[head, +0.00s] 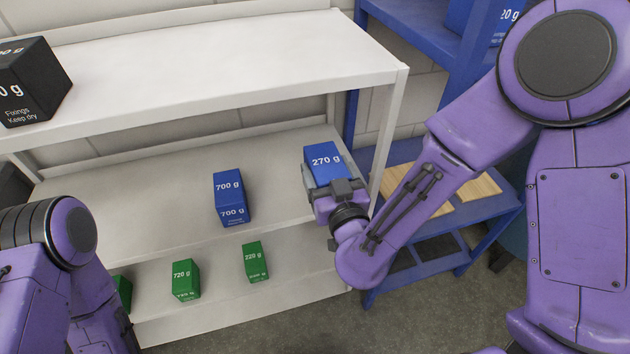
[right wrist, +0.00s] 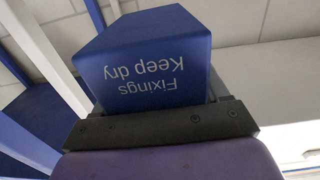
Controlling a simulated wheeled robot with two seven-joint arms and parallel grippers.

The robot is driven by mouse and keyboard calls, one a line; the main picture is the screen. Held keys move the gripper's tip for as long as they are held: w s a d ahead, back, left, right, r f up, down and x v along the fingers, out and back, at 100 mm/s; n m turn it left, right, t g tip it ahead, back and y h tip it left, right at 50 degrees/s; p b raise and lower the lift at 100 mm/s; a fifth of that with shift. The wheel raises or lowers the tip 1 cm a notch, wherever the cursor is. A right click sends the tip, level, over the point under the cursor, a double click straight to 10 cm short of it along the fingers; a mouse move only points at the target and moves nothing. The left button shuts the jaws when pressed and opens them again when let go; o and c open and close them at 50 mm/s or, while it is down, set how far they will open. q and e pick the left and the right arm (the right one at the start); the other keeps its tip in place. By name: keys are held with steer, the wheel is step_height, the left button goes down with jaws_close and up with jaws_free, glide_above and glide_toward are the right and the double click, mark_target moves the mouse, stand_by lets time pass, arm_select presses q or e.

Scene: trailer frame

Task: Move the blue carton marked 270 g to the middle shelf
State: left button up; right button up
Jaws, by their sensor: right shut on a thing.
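The blue carton marked 270 g (head: 323,160) is at the right end of the white rack's middle shelf (head: 140,213), near the right upright. My right gripper (head: 333,186) is shut on its near part. In the right wrist view the carton (right wrist: 150,65) fills the space between the fingers, its "Fixings Keep dry" print upside down. I cannot tell whether its underside touches the shelf. My left arm shows at the lower left of the head view, but its gripper is out of the picture.
A blue 700 g carton (head: 230,190) stands on the middle shelf, left of the held carton. Green cartons (head: 185,278) (head: 255,260) stand on the shelf below. A black carton (head: 35,82) is on the top shelf (head: 230,65). A blue rack (head: 480,220) stands at right.

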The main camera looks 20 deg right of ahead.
steer(key=w+f+b, duration=0.1)
steer(key=b, duration=0.4)
steer(key=shift+d+f, duration=0.1)
steer(key=shift+f, duration=0.2)
steer(key=shift+w+r, duration=0.25)
steer(key=shift+w, duration=0.1)
steer(key=w, duration=0.1)
steer(key=w+d+f, duration=0.1)
steer(key=w, duration=0.2)
steer(key=shift+d+f, duration=0.15)
steer(key=shift+f, duration=0.2)
steer(key=w+f, duration=0.2)
steer(key=w+d+f, duration=0.1)
steer(key=w+f, duration=0.1)
steer(key=f, duration=0.1)
steer(key=shift+f, duration=0.15)
steer(key=f, duration=0.3)
steer(key=shift+w+d, duration=0.1)
steer(key=shift+w, duration=0.2)
steer(key=shift+f, duration=0.35)
arm_select(q)
step_height(320, 180, down, 8)
steer(key=shift+r, duration=0.15)
